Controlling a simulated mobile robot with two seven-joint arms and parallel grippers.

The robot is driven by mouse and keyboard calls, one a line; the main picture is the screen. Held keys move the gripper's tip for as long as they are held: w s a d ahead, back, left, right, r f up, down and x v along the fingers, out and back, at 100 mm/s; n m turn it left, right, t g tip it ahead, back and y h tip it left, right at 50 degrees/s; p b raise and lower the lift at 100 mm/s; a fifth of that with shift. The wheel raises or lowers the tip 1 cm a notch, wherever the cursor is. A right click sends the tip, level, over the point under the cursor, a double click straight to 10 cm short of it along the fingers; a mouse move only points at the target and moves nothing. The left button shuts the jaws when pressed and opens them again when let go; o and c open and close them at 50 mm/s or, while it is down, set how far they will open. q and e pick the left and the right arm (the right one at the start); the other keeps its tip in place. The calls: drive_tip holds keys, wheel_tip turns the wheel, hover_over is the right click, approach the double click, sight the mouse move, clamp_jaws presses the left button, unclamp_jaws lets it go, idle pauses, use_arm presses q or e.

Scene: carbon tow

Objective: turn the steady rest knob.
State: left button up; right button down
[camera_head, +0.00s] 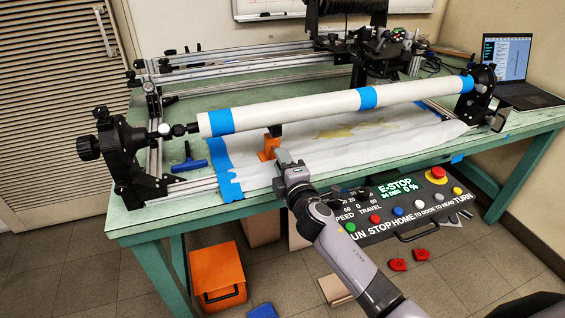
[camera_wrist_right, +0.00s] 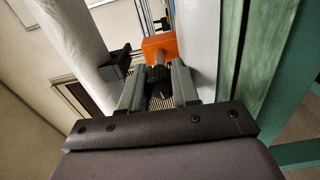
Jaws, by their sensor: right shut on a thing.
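The orange steady rest (camera_head: 267,151) stands on the white sheet under the long white tube (camera_head: 300,112), with a black piece (camera_head: 275,130) at its top against or near the tube's underside. In the right wrist view the orange body (camera_wrist_right: 160,45) carries a short shaft with a dark ribbed knob (camera_wrist_right: 158,76) at its near end. My right gripper (camera_head: 281,157) has reached in from the front, and its two grey fingers (camera_wrist_right: 158,92) are closed on either side of the knob. The knob is hidden in the head view. My left gripper does not show.
Black end supports (camera_head: 122,155) hold the tube at both ends above the green table (camera_head: 136,217). A blue-handled tool (camera_head: 189,164) lies to the left, and a laptop (camera_head: 528,92) sits at the right.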

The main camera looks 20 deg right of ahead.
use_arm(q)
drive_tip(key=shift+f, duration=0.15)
use_arm(e)
drive_tip(key=shift+n, duration=0.5)
drive_tip(key=c, duration=0.8)
unclamp_jaws()
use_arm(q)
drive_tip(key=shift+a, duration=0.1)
use_arm(e)
drive_tip(key=shift+s+f, duration=0.15)
drive_tip(key=shift+f, duration=0.05)
